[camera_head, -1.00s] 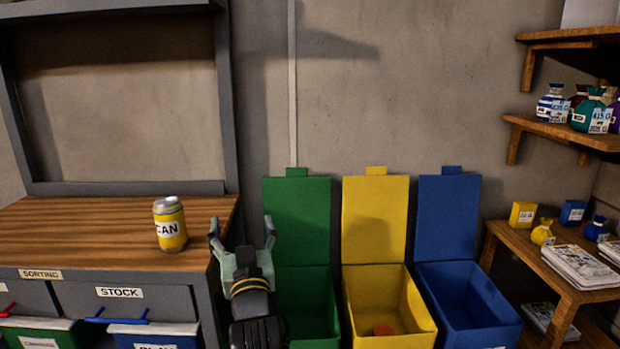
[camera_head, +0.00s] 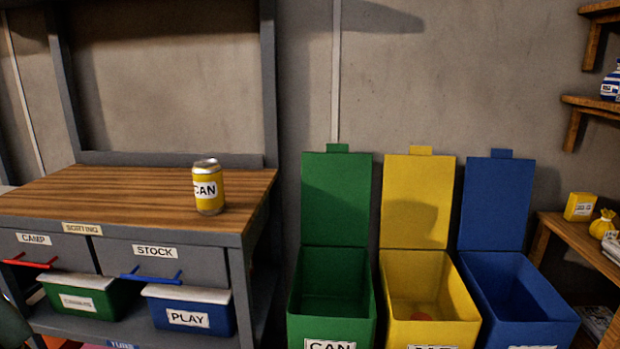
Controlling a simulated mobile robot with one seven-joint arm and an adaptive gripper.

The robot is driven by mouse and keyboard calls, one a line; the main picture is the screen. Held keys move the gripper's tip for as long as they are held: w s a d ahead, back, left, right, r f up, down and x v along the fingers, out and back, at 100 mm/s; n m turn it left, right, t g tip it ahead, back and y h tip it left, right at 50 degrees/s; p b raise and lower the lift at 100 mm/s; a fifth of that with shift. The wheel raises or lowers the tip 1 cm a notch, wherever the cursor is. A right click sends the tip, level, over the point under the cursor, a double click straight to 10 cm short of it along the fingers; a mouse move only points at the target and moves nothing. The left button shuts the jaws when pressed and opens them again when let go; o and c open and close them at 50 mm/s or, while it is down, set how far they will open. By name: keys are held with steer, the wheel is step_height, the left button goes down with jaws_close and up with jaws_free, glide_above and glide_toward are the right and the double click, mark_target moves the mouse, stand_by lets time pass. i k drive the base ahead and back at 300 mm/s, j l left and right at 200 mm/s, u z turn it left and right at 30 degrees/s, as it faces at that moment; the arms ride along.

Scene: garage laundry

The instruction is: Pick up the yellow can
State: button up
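The yellow can (camera_head: 208,189) stands upright on the wooden top of the sorting workbench (camera_head: 120,198), near its right end. It has a silver top and a white label reading CAN. Nothing touches it. My gripper is out of the head view now, so its state does not show.
Open green (camera_head: 336,200), yellow (camera_head: 418,200) and blue (camera_head: 495,205) bins stand right of the bench; a reddish thing lies in the yellow one. Drawers labelled CAMP and STOCK (camera_head: 155,252) are shut. A wooden shelf (camera_head: 575,235) is at right. The bench top around the can is clear.

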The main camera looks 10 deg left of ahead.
mark_target(207, 173)
steer(key=i+l+u, duration=0.5)
steer(key=l, duration=0.2)
steer(key=l+u, duration=0.2)
steer(key=l, duration=0.15)
